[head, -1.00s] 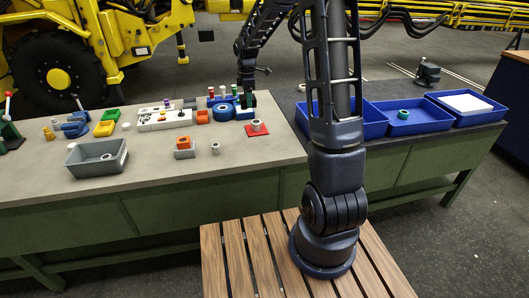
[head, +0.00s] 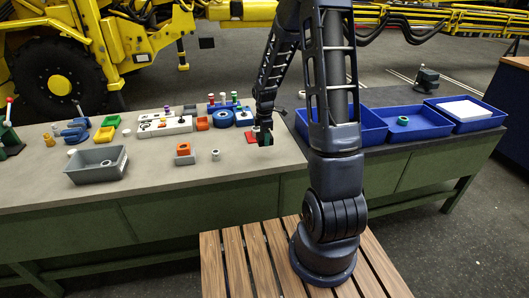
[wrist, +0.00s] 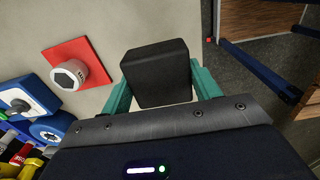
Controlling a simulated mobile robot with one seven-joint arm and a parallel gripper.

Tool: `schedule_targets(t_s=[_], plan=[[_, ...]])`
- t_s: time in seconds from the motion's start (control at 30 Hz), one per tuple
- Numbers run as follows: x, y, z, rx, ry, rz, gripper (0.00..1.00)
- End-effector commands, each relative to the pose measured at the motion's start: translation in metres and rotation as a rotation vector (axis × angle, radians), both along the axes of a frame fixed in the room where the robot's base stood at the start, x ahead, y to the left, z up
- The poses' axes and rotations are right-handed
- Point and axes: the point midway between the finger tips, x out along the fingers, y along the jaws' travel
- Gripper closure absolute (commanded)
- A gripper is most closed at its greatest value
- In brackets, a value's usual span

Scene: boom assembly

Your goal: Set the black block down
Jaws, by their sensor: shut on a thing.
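The black block (wrist: 156,72) is between the teal fingers of my gripper (wrist: 160,88) in the wrist view, with a finger against each side. My gripper is shut on it, above the grey tabletop near the table's right end. In the head view my gripper (head: 264,138) is beside the red square plate (head: 251,137) and partly covers it. The block is too small to make out clearly there. I cannot tell how high its underside is above the table.
Blue fixtures (head: 222,118) stand behind. Blue bins (head: 403,125) stand to the right.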

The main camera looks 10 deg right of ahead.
Motion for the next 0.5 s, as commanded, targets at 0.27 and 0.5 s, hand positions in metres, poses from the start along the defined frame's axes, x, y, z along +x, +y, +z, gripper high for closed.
schedule_targets(t_s=[0.27,0.5], plan=[[0.0,0.0,-0.042,0.0,0.001,0.0,0.67],[0.0,0.0,-0.055,0.0,0.002,0.0,0.67]])
